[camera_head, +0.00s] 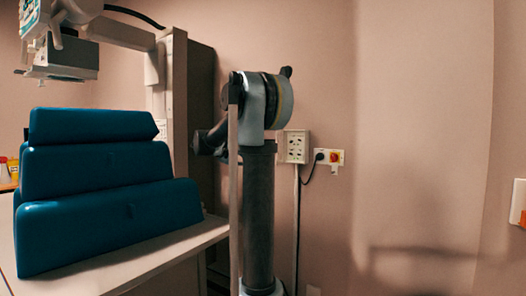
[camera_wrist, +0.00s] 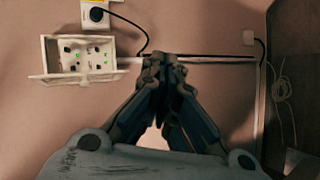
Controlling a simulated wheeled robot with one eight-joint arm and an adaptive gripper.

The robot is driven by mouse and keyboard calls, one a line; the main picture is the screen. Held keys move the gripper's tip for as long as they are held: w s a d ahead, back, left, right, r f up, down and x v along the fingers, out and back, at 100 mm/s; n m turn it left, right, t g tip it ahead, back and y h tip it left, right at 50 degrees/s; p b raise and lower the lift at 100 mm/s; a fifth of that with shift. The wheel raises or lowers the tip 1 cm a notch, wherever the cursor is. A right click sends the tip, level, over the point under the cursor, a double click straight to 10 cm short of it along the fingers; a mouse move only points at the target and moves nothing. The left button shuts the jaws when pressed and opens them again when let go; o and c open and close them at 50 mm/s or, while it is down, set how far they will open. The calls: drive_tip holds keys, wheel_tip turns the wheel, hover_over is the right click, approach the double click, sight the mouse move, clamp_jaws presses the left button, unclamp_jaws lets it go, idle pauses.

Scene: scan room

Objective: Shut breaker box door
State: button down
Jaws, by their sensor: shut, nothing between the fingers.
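The breaker box (camera_wrist: 86,51) is a pale box on the wall with several switches and small green lights. Its door (camera_wrist: 70,79) stands open along the box's lower edge in the wrist view, seen nearly edge-on, with the inside exposed. The box also shows in the head view (camera_head: 294,146), right of my arm; its door is hard to make out there. My gripper (camera_wrist: 163,62) is shut and empty. Its fingertips are to the right of the box and door in the wrist view, over the pale conduit and apart from the door. My arm hides the gripper in the head view.
A socket plate with a red knob (camera_head: 334,157) and a black plugged cable is beside the box. A pale conduit (camera_head: 297,230) runs down from it. Wall at right is mostly clear. A coiled cable (camera_wrist: 281,92) hangs at the wrist view's right.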

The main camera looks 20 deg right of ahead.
drive_tip(key=w+a+r+h, duration=0.15)
drive_tip(key=w+r, duration=0.25)
drive_tip(key=w, duration=0.4)
drive_tip(key=w+r+h, duration=0.3)
drive_tip(key=w, duration=0.5)
drive_tip(key=s+d, duration=0.1)
drive_tip(key=d, duration=1.1)
drive_tip(key=shift+d, duration=0.35)
drive_tip(key=shift+s+a+f+t, duration=0.1)
drive_tip(key=shift+s+a+t, duration=0.1)
drive_tip(key=shift+t, duration=0.1)
